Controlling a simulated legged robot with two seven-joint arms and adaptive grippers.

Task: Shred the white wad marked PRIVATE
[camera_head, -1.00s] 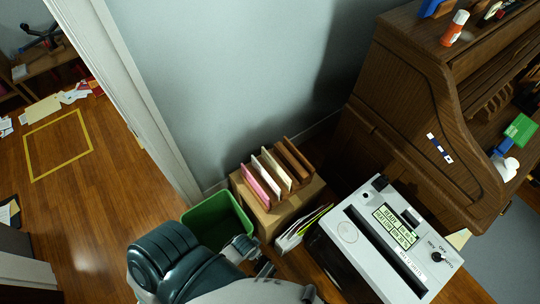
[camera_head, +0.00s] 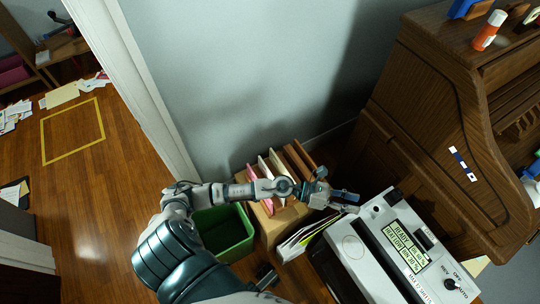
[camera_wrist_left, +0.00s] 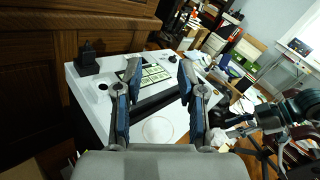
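The white shredder (camera_head: 372,236) stands at the lower right in the head view, with a long dark slot, a lit display reading READY and a black knob (camera_head: 452,284) near REV, OFF and AUTO labels. My left gripper (camera_head: 350,202) is open and empty at the shredder's far left corner. In the left wrist view its fingers (camera_wrist_left: 158,95) are spread above the shredder top (camera_wrist_left: 90,105). A pale crumpled shape (camera_wrist_left: 224,138) shows beside my right gripper (camera_wrist_left: 246,126); I cannot read a mark on it or tell whether it is held.
A green bin (camera_head: 226,236) and a cardboard box (camera_head: 272,228) with upright folders stand left of the shredder, below my left forearm. Papers (camera_head: 298,240) stand between box and shredder. A wooden desk (camera_head: 425,120) rises on the right.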

